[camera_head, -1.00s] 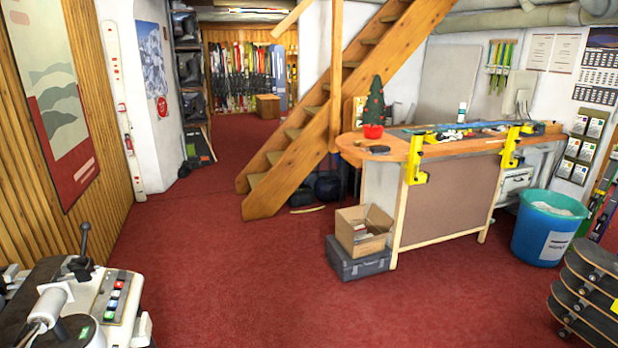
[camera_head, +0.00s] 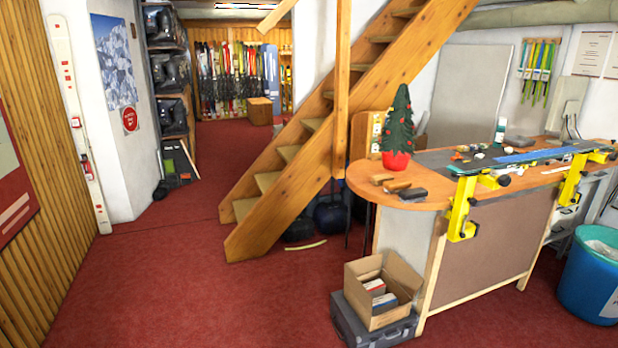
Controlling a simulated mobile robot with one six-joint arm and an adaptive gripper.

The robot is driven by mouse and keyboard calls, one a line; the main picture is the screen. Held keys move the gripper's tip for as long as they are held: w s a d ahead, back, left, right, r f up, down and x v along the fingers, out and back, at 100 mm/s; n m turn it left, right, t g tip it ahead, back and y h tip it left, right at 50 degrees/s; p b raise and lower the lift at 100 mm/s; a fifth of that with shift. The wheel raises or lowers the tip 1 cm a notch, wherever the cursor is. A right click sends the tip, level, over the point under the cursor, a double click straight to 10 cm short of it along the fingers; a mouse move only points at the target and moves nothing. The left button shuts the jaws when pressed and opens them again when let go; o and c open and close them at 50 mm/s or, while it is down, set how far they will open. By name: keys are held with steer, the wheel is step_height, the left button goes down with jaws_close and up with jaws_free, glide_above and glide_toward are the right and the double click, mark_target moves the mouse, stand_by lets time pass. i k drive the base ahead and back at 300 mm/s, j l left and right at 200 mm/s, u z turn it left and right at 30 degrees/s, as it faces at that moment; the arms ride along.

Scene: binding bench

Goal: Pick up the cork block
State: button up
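Several small blocks lie near the rounded left end of the wooden workbench (camera_head: 437,198). A brown one in the middle looks like the cork block (camera_head: 397,187); at this size I cannot be sure. A dark grey block (camera_head: 412,195) lies just right of it, and another small brownish block (camera_head: 381,179) lies to its left. My gripper is not in view.
A small tree in a red pot (camera_head: 397,160) stands behind the blocks. Yellow vises (camera_head: 462,208) hold a ski along the bench. An open cardboard box (camera_head: 373,318) on a grey case and a blue bin (camera_head: 590,285) stand by the bench. Red carpet at left is clear.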

mark_target(377, 180)
steer(key=i, duration=2.05)
steer(key=i+j+z, duration=0.1)
steer(key=i+z, duration=0.15)
steer(key=i, duration=0.35)
steer(key=i+j+z, duration=0.25)
steer(key=i, duration=0.3)
